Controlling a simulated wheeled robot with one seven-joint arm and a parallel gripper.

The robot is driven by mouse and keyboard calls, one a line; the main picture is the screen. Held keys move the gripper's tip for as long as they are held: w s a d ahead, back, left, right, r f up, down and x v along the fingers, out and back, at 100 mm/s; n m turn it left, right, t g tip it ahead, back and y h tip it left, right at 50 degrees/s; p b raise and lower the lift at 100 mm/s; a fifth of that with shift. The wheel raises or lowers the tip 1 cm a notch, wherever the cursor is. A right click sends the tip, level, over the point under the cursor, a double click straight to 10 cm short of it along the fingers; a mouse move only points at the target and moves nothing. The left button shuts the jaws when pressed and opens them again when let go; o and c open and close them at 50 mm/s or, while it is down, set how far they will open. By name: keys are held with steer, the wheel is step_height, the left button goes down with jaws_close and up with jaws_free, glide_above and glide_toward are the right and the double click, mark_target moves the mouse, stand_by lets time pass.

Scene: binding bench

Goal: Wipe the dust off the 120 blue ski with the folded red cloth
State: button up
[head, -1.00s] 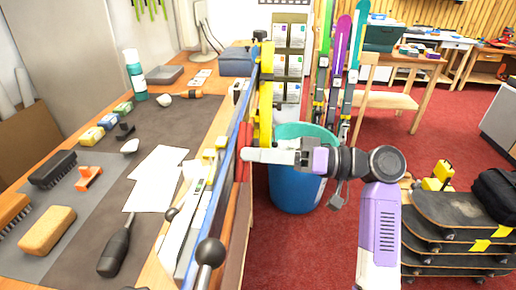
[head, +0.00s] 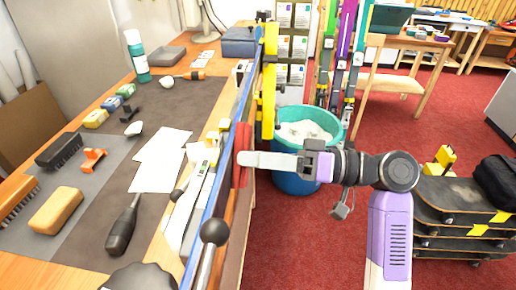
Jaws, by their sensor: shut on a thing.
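The blue ski (head: 216,187) is held on edge along the right side of the bench, running from near the front to the back. Only its thin blue edge shows well; dust on it cannot be made out. My gripper (head: 246,159) is shut on the folded red cloth (head: 242,138), coming in from the right. The cloth is upright at the ski's right face, about midway along. I cannot tell whether it touches the ski. The side face beyond the cloth is mostly hidden.
A yellow clamp part (head: 268,80) stands at the ski's far end, and a black ball-ended lever (head: 215,232) at the near end. A blue bin (head: 297,182) stands behind my gripper. Skateboards (head: 455,205) are stacked at right. Tools and white papers (head: 160,160) lie on the bench.

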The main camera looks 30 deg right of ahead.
steer(key=shift+s+a, duration=0.5)
steer(key=shift+s, duration=0.2)
steer(key=v, duration=0.6)
steer(key=shift+d, duration=0.1)
steer(key=v, duration=0.3)
steer(key=shift+p, duration=0.4)
stand_by(0.6)
